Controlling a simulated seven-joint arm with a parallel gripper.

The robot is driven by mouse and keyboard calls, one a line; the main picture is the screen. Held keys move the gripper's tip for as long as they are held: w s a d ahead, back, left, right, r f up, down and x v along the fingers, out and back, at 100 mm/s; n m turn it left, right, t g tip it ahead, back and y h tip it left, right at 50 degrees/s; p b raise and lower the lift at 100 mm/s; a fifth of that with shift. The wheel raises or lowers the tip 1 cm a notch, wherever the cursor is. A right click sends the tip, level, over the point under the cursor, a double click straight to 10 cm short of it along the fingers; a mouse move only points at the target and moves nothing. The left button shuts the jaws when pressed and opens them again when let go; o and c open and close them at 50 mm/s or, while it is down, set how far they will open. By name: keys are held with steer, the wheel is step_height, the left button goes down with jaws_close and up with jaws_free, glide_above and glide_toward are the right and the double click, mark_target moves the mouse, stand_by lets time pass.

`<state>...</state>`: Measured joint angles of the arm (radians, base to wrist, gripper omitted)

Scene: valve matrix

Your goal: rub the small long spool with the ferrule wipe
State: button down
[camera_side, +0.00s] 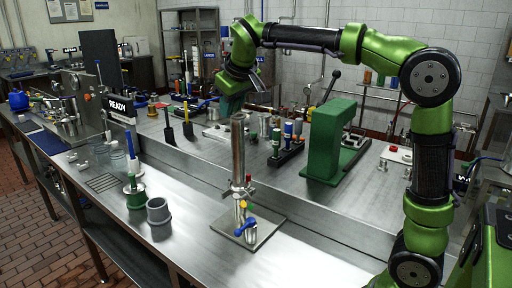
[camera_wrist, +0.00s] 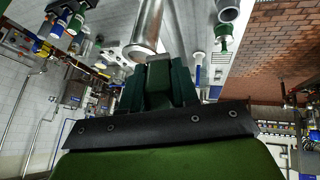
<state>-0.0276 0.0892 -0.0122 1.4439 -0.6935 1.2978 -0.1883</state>
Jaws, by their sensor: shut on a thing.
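My gripper (camera_side: 232,100) is high in the side view, just above and left of the top of a tall metal tube. In the wrist view its dark green fingers (camera_wrist: 160,85) are shut on a small grey piece (camera_wrist: 159,72). Most of that piece is hidden, so I cannot tell for sure if it is the ferrule wipe. The tall tube (camera_side: 238,150) stands upright and looks like the long spool. It also shows in the wrist view (camera_wrist: 148,25), close beyond the fingers. I cannot tell whether the held piece touches it.
The tube stands on a square plate (camera_side: 265,230) with a blue-handled valve (camera_side: 246,227). A grey open cylinder (camera_side: 158,212) and a green holder (camera_side: 135,199) stand left. A rack of coloured bottles (camera_side: 286,154) and a green frame (camera_side: 325,140) stand behind. The front right bench is clear.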

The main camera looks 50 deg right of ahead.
steer(key=d, duration=0.6)
steer(key=shift+f, duration=0.1)
stand_by(0.5)
step_height(320, 180, up, 6)
stand_by(0.7)
steer(key=shift+a+r, duration=0.1)
steer(key=shift+r, duration=0.1)
step_height(320, 180, up, 3)
steer(key=shift+f, duration=0.15)
steer(key=shift+f, duration=0.1)
stand_by(0.5)
